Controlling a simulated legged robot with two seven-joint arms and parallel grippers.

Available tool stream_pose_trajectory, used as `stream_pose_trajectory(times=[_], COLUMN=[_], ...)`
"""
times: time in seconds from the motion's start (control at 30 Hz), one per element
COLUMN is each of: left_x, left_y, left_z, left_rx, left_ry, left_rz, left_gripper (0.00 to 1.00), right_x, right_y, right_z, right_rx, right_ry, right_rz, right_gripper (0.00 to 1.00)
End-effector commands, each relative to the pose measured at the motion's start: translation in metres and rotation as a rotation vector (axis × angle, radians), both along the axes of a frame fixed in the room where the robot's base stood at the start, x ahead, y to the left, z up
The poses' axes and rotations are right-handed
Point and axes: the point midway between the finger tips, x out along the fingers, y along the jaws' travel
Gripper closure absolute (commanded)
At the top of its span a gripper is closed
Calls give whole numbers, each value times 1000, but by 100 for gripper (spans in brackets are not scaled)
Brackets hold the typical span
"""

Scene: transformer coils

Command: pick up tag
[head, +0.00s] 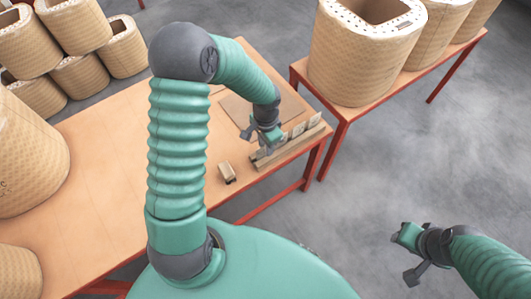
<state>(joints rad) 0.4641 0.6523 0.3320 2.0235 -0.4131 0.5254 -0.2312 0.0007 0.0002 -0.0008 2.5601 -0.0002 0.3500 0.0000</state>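Several small tan tags (298,130) stand upright in a row in a wooden holder (292,147) at the table's right edge. My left gripper (261,139) hangs over the holder's left end, close to the tags. Its fingers look spread and I see nothing held in it. The gripper partly hides that end of the holder, and I cannot tell whether it touches a tag. My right gripper (408,255) is open and empty over the floor at the lower right.
The wooden table (100,150) has a red frame. A small box (227,172) and a flat brown board (238,108) lie near the holder. Large coils (355,60) stand on a second table at the upper right. More coils stand at the left. Grey floor lies open at the right.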

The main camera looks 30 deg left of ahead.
Motion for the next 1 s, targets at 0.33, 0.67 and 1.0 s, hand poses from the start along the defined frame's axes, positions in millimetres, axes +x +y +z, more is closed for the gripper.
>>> stream_pose_trajectory(times=[0.33,0.67,1.0], left_x=[2,1,1], left_y=[3,3,4], left_z=[-34,-34,-34], left_rx=[-4,-4,-4], left_ry=[3,3,4], left_rz=[3,3,4], left_gripper=[71,100,100], right_x=[0,0,0], right_y=[1,0,1], right_z=[-7,-7,-7], right_rx=[0,0,0], right_ry=[0,0,0], right_rz=[2,1,1], right_gripper=[64,64,64])
